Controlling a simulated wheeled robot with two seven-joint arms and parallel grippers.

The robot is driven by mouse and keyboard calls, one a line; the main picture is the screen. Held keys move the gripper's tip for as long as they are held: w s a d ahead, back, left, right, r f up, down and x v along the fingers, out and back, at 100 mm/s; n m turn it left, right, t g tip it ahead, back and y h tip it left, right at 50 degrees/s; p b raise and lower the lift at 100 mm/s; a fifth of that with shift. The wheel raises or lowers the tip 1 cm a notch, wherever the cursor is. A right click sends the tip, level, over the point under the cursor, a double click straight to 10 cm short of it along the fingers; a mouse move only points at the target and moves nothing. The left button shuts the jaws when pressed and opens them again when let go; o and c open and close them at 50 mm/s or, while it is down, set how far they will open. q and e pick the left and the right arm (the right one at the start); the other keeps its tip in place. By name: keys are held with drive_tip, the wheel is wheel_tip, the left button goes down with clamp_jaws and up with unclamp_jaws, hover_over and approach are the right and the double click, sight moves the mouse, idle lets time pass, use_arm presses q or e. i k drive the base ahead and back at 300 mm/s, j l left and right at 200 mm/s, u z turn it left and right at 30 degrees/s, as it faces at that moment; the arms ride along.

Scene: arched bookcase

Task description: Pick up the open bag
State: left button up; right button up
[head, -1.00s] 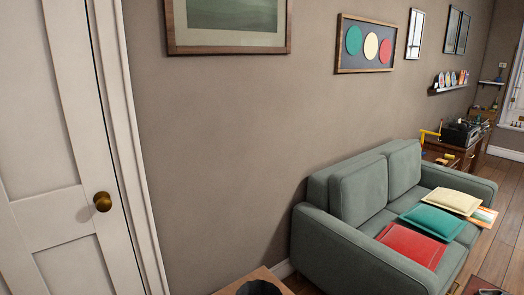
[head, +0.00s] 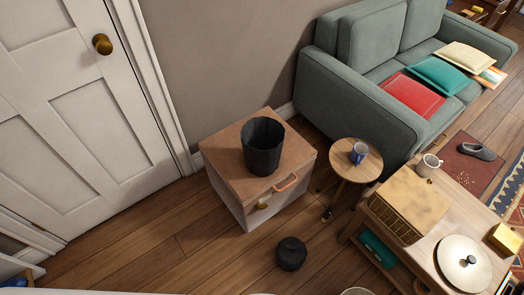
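A dark, open-topped container (head: 263,158) stands upright on the small wood-topped cabinet (head: 225,150) beside the door. It looks like the open bag, and its inside is dark. Neither of my grippers shows in the head view, so I cannot see their distance from it.
A black round object (head: 291,254) lies on the floor in front. A cluttered low table (head: 430,212) and the grey-green sofa (head: 368,115) are to the right. Floor left of the black object is clear.

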sight(263, 136)
drive_tip(key=i+j+z, duration=0.25)
drive_tip(key=j, duration=0.2)
drive_tip(key=j+z, duration=0.3)
drive_tip(key=j, duration=0.2)
drive_tip(key=j+z, duration=0.25)
drive_tip(key=j, duration=0.25)
